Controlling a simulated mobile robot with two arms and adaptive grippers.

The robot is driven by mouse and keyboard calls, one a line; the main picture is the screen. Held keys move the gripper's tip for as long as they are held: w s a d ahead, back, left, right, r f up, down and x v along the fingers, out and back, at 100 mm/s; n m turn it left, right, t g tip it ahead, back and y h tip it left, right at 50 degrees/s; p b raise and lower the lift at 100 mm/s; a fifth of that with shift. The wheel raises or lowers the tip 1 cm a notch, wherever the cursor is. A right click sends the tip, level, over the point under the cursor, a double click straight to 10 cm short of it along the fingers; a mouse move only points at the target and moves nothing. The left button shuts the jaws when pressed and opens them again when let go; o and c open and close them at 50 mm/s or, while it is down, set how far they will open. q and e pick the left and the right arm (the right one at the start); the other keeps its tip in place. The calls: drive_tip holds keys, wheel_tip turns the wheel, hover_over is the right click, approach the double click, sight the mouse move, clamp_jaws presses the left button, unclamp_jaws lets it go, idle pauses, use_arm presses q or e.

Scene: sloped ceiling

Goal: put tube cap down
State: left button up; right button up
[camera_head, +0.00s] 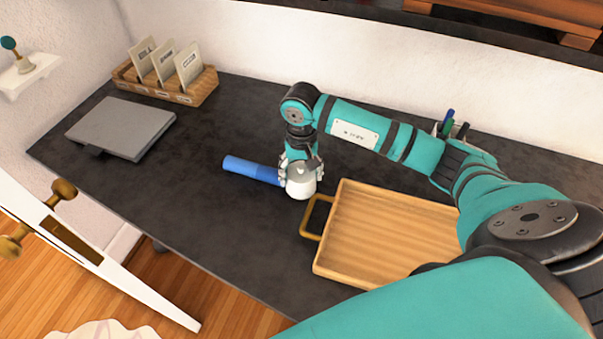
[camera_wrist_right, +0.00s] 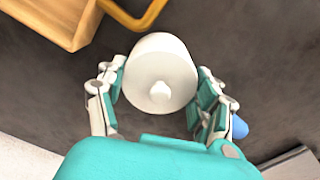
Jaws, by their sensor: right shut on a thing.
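The white tube cap (camera_head: 301,186) is a round piece with a small knob on top. My right gripper (camera_head: 300,168) is shut on it from above, beside the tray's handle. In the right wrist view the cap (camera_wrist_right: 160,72) sits between the two fingers of my right gripper (camera_wrist_right: 158,95). A blue tube (camera_head: 250,170) lies on the dark desk just left of the gripper. Its end (camera_wrist_right: 239,127) also shows in the right wrist view. Whether the cap touches the desk is hard to tell. My left gripper is not in view.
A wooden tray (camera_head: 385,225) with a brass handle (camera_head: 316,217) lies right of the cap. A grey laptop-like slab (camera_head: 121,128) and a wooden card holder (camera_head: 166,84) are at the left. A pen cup (camera_head: 449,130) stands at the back. The desk (camera_head: 215,215) is clear in front.

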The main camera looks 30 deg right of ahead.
sight(302, 181)
drive_tip(key=shift+f, duration=0.8)
drive_tip(key=shift+f+b, duration=0.25)
drive_tip(key=shift+b, duration=0.05)
drive_tip(key=shift+s+f+b, duration=0.15)
drive_tip(key=shift+f+b, duration=0.2)
drive_tip(key=shift+b, duration=0.15)
drive_tip(key=o, duration=0.5)
drive_tip(key=shift+s, duration=0.1)
drive_tip(key=o, duration=0.4)
drive_tip(key=shift+f, duration=0.1)
drive_tip(key=shift+c, duration=0.2)
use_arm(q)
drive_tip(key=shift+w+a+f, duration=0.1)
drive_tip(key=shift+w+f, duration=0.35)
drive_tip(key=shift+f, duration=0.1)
use_arm(e)
drive_tip(key=shift+w, duration=0.2)
